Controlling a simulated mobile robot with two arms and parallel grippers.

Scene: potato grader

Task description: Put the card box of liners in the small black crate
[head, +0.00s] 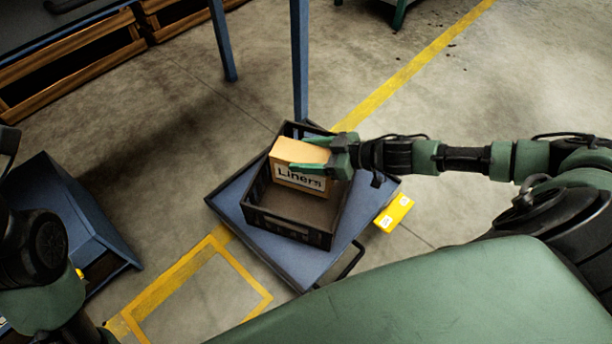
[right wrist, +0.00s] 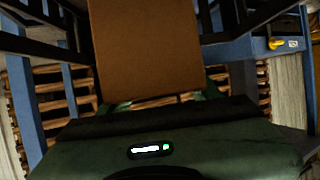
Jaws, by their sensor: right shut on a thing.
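The card box of liners (head: 300,180), tan with a white "Liners" label, is at the small black crate (head: 290,226), over its back part. My right gripper (head: 310,160) reaches in from the right and is shut on the box, with green fingers on it. In the right wrist view the plain brown box (right wrist: 147,50) fills the top middle between the fingers. I cannot tell whether the box touches the crate floor. The left arm shows at the left edge of the head view, but its gripper is not visible.
The crate stands on a blue platform (head: 232,203) with a blue post (head: 299,60) behind it. A yellow item (head: 394,213) is at its right edge. A blue bin (head: 75,220) stands at left. Wooden crates (head: 70,65) are at the back left. Open floor lies between.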

